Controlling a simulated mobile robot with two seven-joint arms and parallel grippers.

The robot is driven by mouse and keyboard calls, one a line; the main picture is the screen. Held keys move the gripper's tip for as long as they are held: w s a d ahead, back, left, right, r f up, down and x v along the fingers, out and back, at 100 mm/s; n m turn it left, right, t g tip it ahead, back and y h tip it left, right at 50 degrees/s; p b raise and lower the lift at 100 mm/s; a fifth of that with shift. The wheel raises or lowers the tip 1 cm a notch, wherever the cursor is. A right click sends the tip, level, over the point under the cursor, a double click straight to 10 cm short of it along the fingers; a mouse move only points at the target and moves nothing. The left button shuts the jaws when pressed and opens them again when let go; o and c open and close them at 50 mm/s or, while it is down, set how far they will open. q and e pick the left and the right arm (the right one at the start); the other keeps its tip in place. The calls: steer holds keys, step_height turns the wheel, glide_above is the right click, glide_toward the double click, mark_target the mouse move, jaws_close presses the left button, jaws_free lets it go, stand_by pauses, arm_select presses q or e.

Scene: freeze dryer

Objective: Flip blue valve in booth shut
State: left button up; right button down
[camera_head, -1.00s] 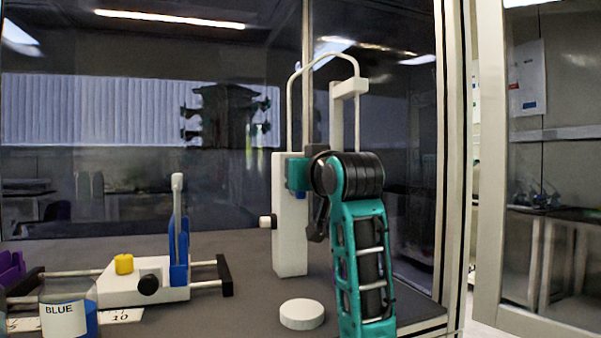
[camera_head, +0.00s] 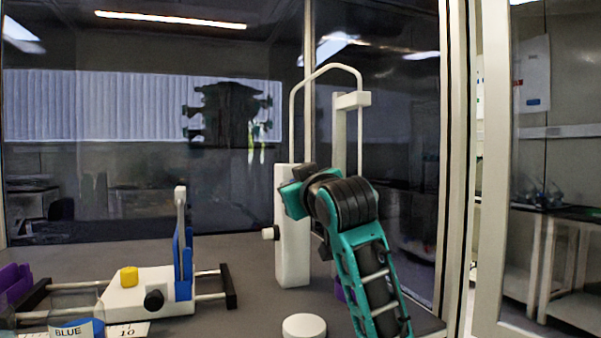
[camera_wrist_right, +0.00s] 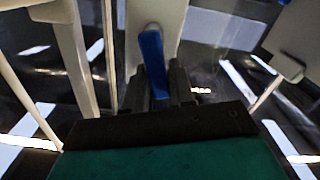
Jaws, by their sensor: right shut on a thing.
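The blue valve (camera_wrist_right: 152,55) is a flat lever on a white post in the right wrist view. It runs down between the two dark fingers of my right gripper (camera_wrist_right: 157,88), which is shut on it. In the head view the white post (camera_head: 291,240) stands upright in the booth, and the teal body of my right gripper (camera_head: 294,199) is tilted against its upper part. The blue lever is hidden there behind the gripper and wrist. My left gripper is not in view.
A white device (camera_head: 130,296) with a yellow knob (camera_head: 129,277) stands at the left. A bottle labelled BLUE (camera_head: 72,328) and a purple rack (camera_head: 14,290) are near the left edge. A white round disc (camera_head: 304,327) lies in front of the post. The booth's frame (camera_head: 455,180) rises at the right.

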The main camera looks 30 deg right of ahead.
steer(key=shift+w+a+r+n+p, duration=0.1)
steer(key=shift+a+n+p, duration=0.15)
steer(key=shift+n+p, duration=0.75)
arm_select(q)
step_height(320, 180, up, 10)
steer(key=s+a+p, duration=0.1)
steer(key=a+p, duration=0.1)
steer(key=p, duration=0.8)
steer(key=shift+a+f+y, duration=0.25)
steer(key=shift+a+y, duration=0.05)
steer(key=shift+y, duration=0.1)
arm_select(e)
steer(key=f+n, duration=0.1)
steer(key=n, duration=0.3)
steer(key=a+f+n, duration=0.1)
steer(key=n, duration=0.3)
steer(key=a+f+n, duration=0.1)
steer(key=n, duration=0.3)
steer(key=shift+w+f, duration=0.2)
steer(key=shift+f, duration=0.2)
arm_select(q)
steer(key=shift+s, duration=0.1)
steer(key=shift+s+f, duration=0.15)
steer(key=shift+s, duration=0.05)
arm_select(e)
steer(key=c, duration=1)
jaws_free()
steer(key=shift+c, duration=0.2)
